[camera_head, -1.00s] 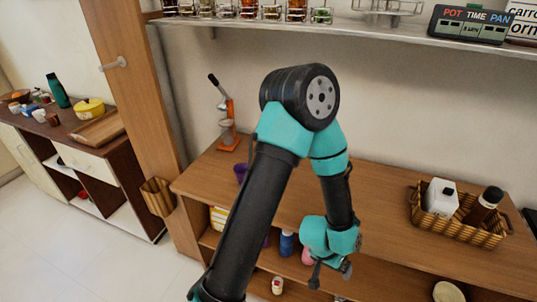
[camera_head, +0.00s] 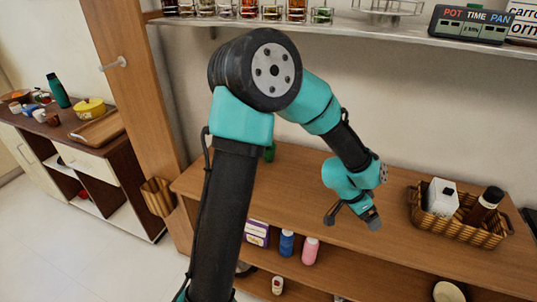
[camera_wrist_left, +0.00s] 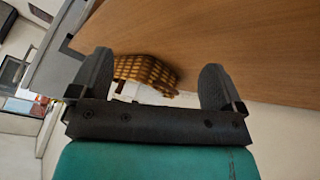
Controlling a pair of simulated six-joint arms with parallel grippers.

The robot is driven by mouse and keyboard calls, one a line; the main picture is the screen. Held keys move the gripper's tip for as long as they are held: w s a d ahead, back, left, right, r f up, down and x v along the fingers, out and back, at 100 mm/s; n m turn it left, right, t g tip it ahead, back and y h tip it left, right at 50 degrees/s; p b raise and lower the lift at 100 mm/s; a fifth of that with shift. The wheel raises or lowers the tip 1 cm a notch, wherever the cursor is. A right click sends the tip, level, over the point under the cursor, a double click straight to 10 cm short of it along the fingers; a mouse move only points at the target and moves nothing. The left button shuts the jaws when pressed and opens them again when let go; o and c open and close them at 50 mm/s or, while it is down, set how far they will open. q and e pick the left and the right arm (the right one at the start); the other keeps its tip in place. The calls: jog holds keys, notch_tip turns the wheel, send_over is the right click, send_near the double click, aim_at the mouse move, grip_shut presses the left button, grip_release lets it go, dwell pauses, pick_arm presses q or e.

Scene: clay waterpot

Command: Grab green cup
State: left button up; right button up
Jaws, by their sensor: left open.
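A small green object (camera_head: 270,152), likely the green cup, shows just right of my left arm on the wooden counter; the arm hides part of it. My left gripper (camera_head: 353,217) is open and empty, above the front of the counter, right of and nearer than the green object. In the left wrist view the open fingers (camera_wrist_left: 156,80) have nothing between them that they touch, and no green cup shows there. My right gripper is not in view.
A wicker basket (camera_head: 459,226) with a white box and a dark bottle stands right on the counter (camera_head: 305,165); the basket also shows in the wrist view (camera_wrist_left: 150,68). A metal shelf (camera_head: 340,30) with jars runs above. Bottles (camera_head: 287,242) stand on the lower shelf.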

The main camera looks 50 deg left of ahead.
pick_arm(q)
jog(key=w+a+r+m+g+y, duration=0.1)
jog(key=w+a+r+m, duration=0.15)
jog(key=a, duration=0.45)
jog(key=w+a+r+m+y, duration=0.1)
jog(key=w+a+r+m, duration=0.2)
jog(key=a, duration=0.5)
jog(key=w+a+r+m+g+y, duration=0.1)
jog(key=w+a+m, duration=0.25)
jog(key=a, duration=0.35)
jog(key=s+a+r+m+g+y, duration=0.1)
jog(key=a+r, duration=0.3)
jog(key=a, duration=0.7)
jog(key=s+a+r+m+g+y, duration=0.1)
jog(key=s+a+r+m+y, duration=0.2)
jog(key=a, duration=0.8)
jog(key=shift+r, duration=0.55)
notch_tip(320, 180, down, 12)
jog(key=a, duration=0.2)
